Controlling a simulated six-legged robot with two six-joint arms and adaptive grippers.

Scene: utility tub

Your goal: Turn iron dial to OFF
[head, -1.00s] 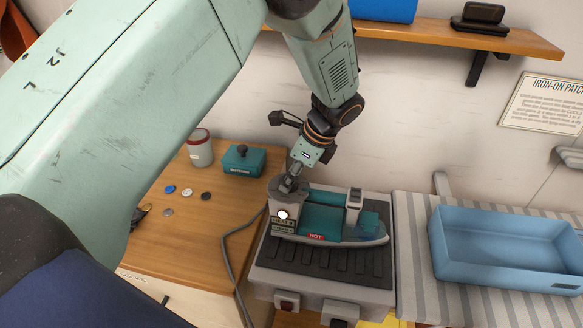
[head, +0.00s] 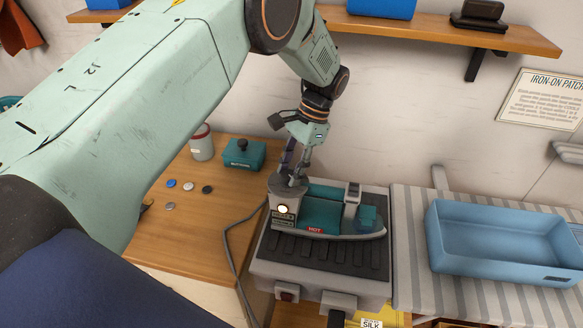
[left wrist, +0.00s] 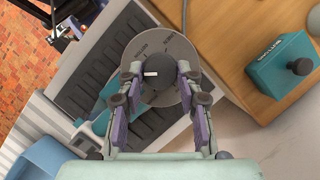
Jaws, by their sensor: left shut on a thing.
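The teal and grey iron (head: 325,214) lies on a ribbed grey rest, with a lit round lamp and a red HOT label on its side. Its round grey dial (head: 289,186) is on top at the left end. In the left wrist view, the dial (left wrist: 170,50) carries small lettering too blurred to read and a dark knob (left wrist: 152,84) with a white pointer mark toward the left. My left gripper (head: 292,177) comes down from above, its two fingers on either side of the knob and shut on it. My right gripper is out of view.
A teal button box (head: 243,157), a white jar (head: 201,146) and several loose buttons lie on the wooden table. A grey cord (head: 231,250) runs left of the rest (head: 320,262). A blue tray (head: 500,238) stands at right on striped cloth. A shelf (head: 440,32) is above.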

